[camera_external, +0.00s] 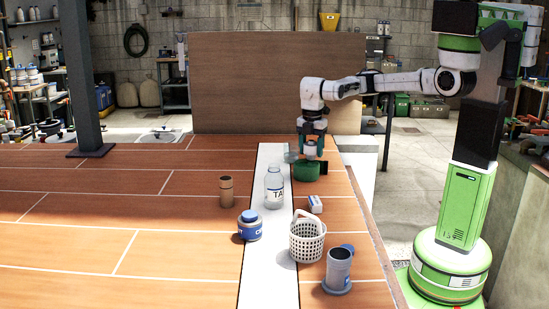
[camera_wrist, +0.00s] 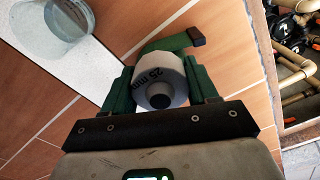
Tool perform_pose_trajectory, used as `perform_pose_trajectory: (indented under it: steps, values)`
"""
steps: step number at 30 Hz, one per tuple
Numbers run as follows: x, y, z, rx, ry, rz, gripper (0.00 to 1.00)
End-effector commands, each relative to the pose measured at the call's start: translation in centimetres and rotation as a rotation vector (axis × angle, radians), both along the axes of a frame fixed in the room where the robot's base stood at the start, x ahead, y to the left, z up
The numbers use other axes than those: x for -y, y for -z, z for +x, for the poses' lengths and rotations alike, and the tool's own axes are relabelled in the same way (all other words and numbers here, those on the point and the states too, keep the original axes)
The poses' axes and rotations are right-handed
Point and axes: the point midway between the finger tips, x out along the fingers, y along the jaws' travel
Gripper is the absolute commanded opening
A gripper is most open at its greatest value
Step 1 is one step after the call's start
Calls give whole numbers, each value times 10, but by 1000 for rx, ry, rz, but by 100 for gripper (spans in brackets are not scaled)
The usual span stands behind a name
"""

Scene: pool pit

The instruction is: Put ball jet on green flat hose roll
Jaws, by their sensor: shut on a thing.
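The ball jet is a white rounded fitting (camera_wrist: 158,72) with "25 mm" on its side and a dark round centre. It sits between the two green fingers of my gripper (camera_wrist: 163,88) in the wrist view. My gripper (camera_external: 311,150) is shut on it. The green flat hose roll (camera_external: 308,174) lies on the deck directly below my gripper in the external view, with a dark end at its right. In the wrist view, part of the hose roll (camera_wrist: 168,44) shows beyond the jet, which hides the rest. I cannot tell whether jet and roll touch.
A clear vessel (camera_wrist: 62,30) stands close left of the roll. A labelled clear bottle (camera_external: 274,188), small white-and-blue box (camera_external: 315,204), white basket (camera_external: 307,243), blue-lidded jar (camera_external: 249,226), brown cylinder (camera_external: 226,192) and grey fitting (camera_external: 338,272) stand nearer. The left deck is open.

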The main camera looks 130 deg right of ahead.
Motion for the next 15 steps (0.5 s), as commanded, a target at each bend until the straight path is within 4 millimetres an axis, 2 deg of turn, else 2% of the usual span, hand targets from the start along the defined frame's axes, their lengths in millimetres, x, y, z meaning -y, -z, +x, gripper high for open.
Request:
perform_pose_trajectory:
  steps: [8, 9, 15]
  values:
    - [0, 4, 0, 1, 1, 0, 29]
    - [0, 3, 0, 0, 0, -1, 61]
    - [0, 3, 0, 0, 0, 0, 80]
